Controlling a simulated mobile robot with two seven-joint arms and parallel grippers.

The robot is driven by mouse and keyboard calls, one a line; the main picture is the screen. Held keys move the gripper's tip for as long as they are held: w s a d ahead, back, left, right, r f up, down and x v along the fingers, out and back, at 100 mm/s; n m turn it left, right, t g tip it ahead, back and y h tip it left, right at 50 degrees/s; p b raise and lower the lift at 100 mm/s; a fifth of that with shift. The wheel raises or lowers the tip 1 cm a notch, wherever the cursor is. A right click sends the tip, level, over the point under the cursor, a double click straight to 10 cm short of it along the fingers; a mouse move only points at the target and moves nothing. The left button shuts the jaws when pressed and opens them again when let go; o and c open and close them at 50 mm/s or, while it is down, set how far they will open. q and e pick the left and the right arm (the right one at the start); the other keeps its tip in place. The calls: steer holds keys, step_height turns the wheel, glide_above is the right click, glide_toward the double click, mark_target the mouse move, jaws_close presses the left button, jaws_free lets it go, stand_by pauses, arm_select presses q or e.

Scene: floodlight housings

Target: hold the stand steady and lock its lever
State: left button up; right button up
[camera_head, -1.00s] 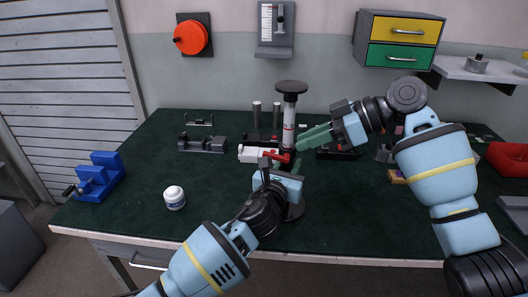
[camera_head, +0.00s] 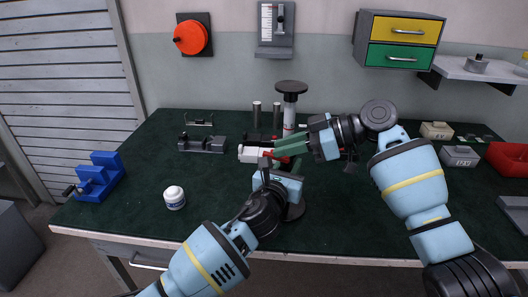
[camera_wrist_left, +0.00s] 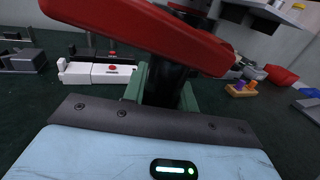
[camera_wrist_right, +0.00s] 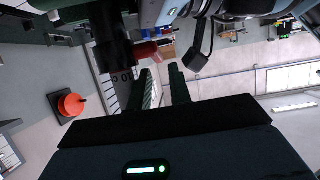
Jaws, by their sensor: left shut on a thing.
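The stand has a black disc top (camera_head: 291,87), a white upper column (camera_head: 289,117) and a round dark base (camera_head: 295,211). Its red lever shows large across the left wrist view (camera_wrist_left: 150,35). It is partly covered in the head view. My left gripper (camera_wrist_left: 165,88) is shut on the stand's black post below the lever, green fingers on both sides. My right gripper (camera_head: 277,147) reaches in from the right, its fingers just above the lever in the head view. In the right wrist view its fingers (camera_wrist_right: 160,75) are apart with nothing between them; contact with the lever cannot be told.
A white block with a red button (camera_head: 252,153) lies left of the stand. A white jar (camera_head: 174,197) and a blue stepped block (camera_head: 98,177) are at left. A red bin (camera_head: 507,158) is at far right.

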mark_target(265, 152)
steer(key=shift+x, duration=2.7)
jaws_close()
